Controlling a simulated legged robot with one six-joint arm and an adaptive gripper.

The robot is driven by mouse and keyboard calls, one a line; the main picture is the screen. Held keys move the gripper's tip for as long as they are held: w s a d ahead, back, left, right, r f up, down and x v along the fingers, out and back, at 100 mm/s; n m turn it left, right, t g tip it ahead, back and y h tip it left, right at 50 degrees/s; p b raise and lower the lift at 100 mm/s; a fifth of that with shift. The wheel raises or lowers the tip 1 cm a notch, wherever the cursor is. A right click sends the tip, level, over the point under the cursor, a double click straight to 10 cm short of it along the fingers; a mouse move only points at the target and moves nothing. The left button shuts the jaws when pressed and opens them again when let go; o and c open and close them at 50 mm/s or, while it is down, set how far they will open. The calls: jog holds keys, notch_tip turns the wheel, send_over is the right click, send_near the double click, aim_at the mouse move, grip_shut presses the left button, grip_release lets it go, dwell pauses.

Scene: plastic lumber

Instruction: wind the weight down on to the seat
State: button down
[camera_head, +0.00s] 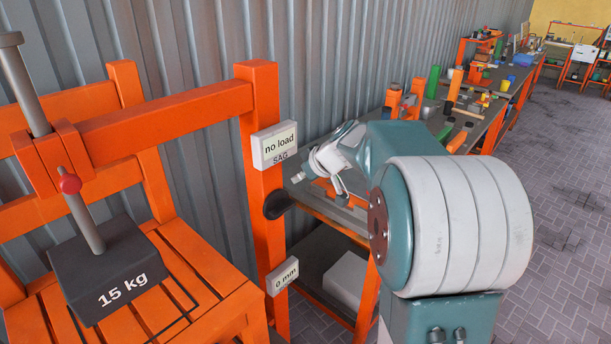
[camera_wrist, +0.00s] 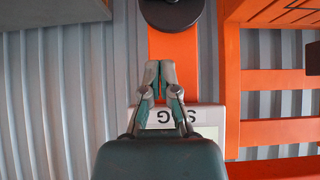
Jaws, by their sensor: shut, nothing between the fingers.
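The weight (camera_head: 110,262), a dark block marked 15 kg, hangs on a grey rod over the orange slatted seat (camera_head: 188,243). I cannot tell any gap beneath it, but the upper sign (camera_head: 275,145) reads "no load" and SAG. The lower sign (camera_head: 282,276) reads 0 mm. A round black knob (camera_head: 278,204) sits on the orange post between the signs; it also shows in the wrist view (camera_wrist: 171,10). My gripper (camera_wrist: 160,70) is shut and empty in front of the post, between the SAG sign and the knob, apart from the knob.
The orange frame (camera_head: 170,115) holds the rod, which has a red ball (camera_head: 69,184) on it. A grey corrugated wall (camera_head: 300,60) runs behind. A workbench (camera_head: 480,125) with several coloured parts stands beyond my arm. The paved floor (camera_head: 560,200) at right is clear.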

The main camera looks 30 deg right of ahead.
aim_at(291, 200)
jog(key=w+f, duration=0.1)
jog(key=f, duration=0.1)
jog(key=w+f, duration=0.1)
jog(key=f, duration=0.2)
jog(key=w+f, duration=0.1)
jog(key=f, duration=0.1)
jog(key=shift+w+d+f, duration=0.15)
jog(key=shift+w+d, duration=0.15)
jog(key=shift+w, duration=0.1)
jog(key=shift+a+f, duration=0.45)
jog(key=shift+a, duration=0.2)
jog(key=shift+d, duration=0.6)
jog(key=shift+f, duration=0.1)
jog(key=shift+a+y, duration=0.3)
jog(key=shift+d+f+m+g, duration=0.15)
jog(key=shift+d+m+g, duration=0.15)
jog(key=shift+m, duration=0.1)
jog(key=shift+f+y, duration=0.25)
jog(key=shift+y, duration=0.35)
